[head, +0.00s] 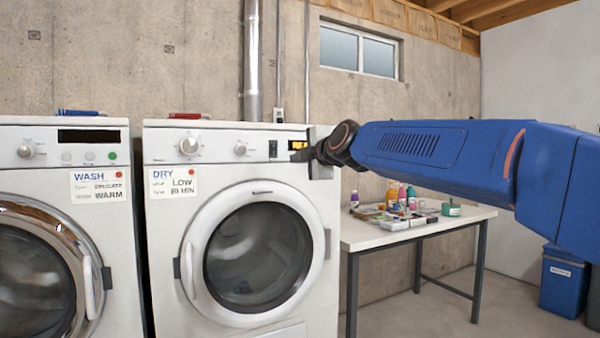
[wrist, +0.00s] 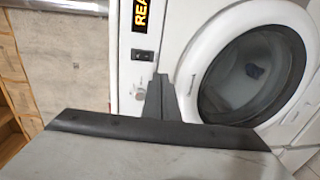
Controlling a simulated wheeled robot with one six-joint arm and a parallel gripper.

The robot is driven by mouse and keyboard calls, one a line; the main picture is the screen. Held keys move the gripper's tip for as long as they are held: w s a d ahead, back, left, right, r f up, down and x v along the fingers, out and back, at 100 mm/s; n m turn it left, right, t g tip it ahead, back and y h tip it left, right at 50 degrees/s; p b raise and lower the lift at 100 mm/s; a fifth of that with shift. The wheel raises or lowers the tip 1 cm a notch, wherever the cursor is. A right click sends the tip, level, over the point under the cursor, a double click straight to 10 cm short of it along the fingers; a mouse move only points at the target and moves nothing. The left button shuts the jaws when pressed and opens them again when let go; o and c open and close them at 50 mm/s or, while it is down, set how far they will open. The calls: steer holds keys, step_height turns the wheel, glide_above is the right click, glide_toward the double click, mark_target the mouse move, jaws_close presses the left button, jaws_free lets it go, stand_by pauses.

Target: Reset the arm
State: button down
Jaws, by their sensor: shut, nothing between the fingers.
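My arm reaches in from the right in the head view, held out level. My gripper (head: 299,156) is at its left end, in front of the upper right corner of the dryer (head: 160,240). It hides the end of the dryer's lit orange display (head: 298,145). In the wrist view my gripper (wrist: 161,80) is shut and empty, its dark fingers together. They point toward the dryer's front, close to a small knob (wrist: 140,93) and a black rocker switch (wrist: 144,55). I cannot tell whether the fingertips touch the panel.
The washer (head: 60,160) stands left of the dryer; both round doors look closed. A white table (head: 375,237) with paint bottles (head: 393,195) and small items stands below my arm. A blue bin (head: 563,282) is at the right. Open floor shows around the table's legs.

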steer(key=s+d+f+m+g+h, duration=0.45)
steer(key=s+d+f+m, duration=0.75)
steer(key=s+d+f, duration=0.9)
steer(key=s+d+f+m+g+h, duration=0.2)
steer(key=s+d+f+m, duration=0.4)
steer(key=s+f, duration=0.6)
steer(key=s+d+f+m+g+h, duration=0.2)
steer(key=s+d+f+m, duration=0.4)
steer(key=s+f, duration=0.6)
steer(key=shift+s+d+f+g, duration=0.25)
steer(key=shift+d+f+g, duration=0.2)
steer(key=shift+d+f, duration=0.45)
